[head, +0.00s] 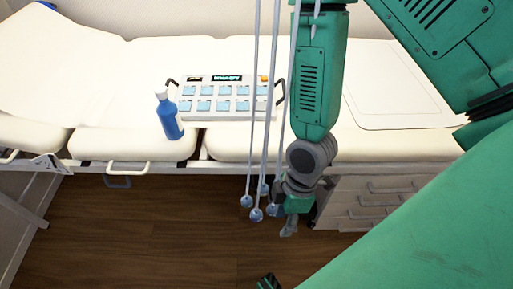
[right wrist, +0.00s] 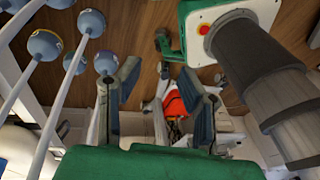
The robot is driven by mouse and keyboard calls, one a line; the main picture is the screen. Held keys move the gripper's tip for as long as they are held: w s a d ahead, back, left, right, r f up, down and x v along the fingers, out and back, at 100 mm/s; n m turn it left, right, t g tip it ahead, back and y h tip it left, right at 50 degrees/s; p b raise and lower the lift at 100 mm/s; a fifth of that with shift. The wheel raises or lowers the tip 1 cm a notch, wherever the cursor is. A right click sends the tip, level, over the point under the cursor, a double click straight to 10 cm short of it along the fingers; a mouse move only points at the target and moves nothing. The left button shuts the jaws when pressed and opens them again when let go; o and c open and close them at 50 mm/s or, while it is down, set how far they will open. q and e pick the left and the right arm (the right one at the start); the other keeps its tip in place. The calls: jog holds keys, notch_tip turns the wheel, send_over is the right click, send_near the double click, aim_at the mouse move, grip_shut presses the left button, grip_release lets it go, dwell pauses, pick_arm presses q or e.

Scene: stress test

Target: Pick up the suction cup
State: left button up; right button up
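Several suction cups, small blue-grey bulbs (head: 256,215) on long pale leads, hang over the floor in front of the bed's edge in the head view. My right gripper (head: 290,228) points down just right of them. In the right wrist view, the cups (right wrist: 44,44) are at the upper left, outside the fingers. The right gripper (right wrist: 158,76) has its fingers spread, with no cup between them. One cup (right wrist: 106,62) appears close to the left finger; I cannot tell whether they touch. My left gripper cannot be made out.
A cream examination bed (head: 60,85) carries a panel with light-blue keys (head: 220,106) and a blue bottle (head: 170,118). White drawers (head: 365,205) stand right of my gripper. The wooden floor (head: 140,235) is clear at left. An orange item (right wrist: 175,104) shows beyond the fingers.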

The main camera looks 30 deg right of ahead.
jog(key=w+a+n+b, duration=0.1)
jog(key=w+n+b, duration=0.15)
jog(key=n, duration=0.25)
notch_tip(320, 180, up, 6)
jog(key=n+t+h+b, duration=0.1)
jog(key=n+h+b, duration=0.4)
jog(key=n, duration=1.6)
send_over(263, 185)
jog(key=b, duration=0.2)
jog(key=y, duration=0.2)
jog(key=f+b, duration=0.2)
jog(key=f, duration=0.2)
jog(key=f+b, duration=0.2)
jog(key=f, duration=0.2)
jog(key=shift+s, duration=0.2)
notch_tip(263, 185, down, 5)
jog(key=b, duration=0.4)
jog(key=shift+w, duration=0.15)
pick_arm(q)
notch_tip(263, 185, down, 19)
jog(key=shift+w+d+r, duration=0.15)
jog(key=shift+d+r, duration=0.05)
pick_arm(e)
jog(key=c, duration=0.6)
